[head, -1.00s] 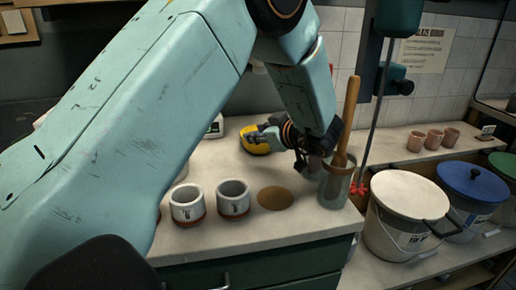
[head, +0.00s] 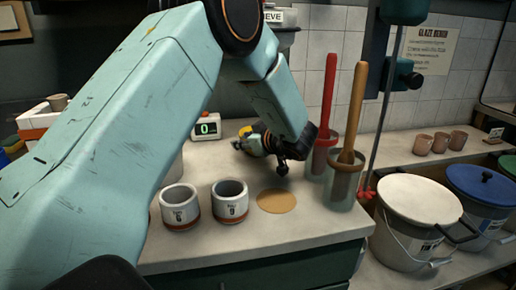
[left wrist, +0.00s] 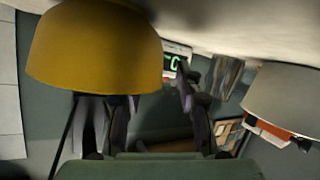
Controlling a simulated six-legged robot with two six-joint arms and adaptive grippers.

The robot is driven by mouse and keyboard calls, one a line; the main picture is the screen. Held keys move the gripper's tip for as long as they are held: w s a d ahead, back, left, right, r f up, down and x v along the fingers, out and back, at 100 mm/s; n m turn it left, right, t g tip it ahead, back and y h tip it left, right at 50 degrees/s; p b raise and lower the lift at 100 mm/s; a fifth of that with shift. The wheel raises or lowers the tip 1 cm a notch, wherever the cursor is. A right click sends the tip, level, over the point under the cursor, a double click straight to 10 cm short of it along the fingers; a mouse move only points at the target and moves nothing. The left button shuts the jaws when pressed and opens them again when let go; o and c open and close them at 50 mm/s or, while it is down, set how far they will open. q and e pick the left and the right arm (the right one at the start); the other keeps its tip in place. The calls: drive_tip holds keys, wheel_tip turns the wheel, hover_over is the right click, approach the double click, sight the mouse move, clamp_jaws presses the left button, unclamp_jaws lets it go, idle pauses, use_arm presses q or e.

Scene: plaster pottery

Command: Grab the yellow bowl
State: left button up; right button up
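The yellow bowl (head: 245,131) is on the worktop beyond the brown disc, mostly hidden behind my left gripper (head: 258,146) in the head view. In the left wrist view the yellow bowl (left wrist: 95,48) is large and close at the upper left. It covers the tip of one finger of my left gripper (left wrist: 155,100). The other finger is to the right of the bowl, with a gap between the fingers, so the gripper looks open. I cannot tell whether a finger touches the bowl. My right gripper is not in view.
Two white cups (head: 180,207) (head: 230,201) stand at the front of the worktop, left of the brown disc (head: 277,201). Two tool jars (head: 322,158) (head: 344,186) stand close to the right. A scale with a green display (head: 206,127) is behind. Lidded buckets (head: 420,205) stand right.

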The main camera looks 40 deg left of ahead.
use_arm(q)
drive_tip(key=shift+a+f, duration=0.15)
drive_tip(key=shift+a, duration=0.15)
drive_tip(key=shift+w+d+r, duration=0.2)
drive_tip(key=shift+d+r, duration=0.05)
drive_tip(key=shift+d, duration=0.15)
drive_tip(key=shift+s+a+f, duration=0.1)
drive_tip(key=shift+a+f, duration=0.05)
drive_tip(key=shift+a, duration=0.2)
drive_tip(key=c, duration=0.5)
drive_tip(key=shift+d, duration=0.25)
clamp_jaws()
drive_tip(key=shift+a, duration=0.2)
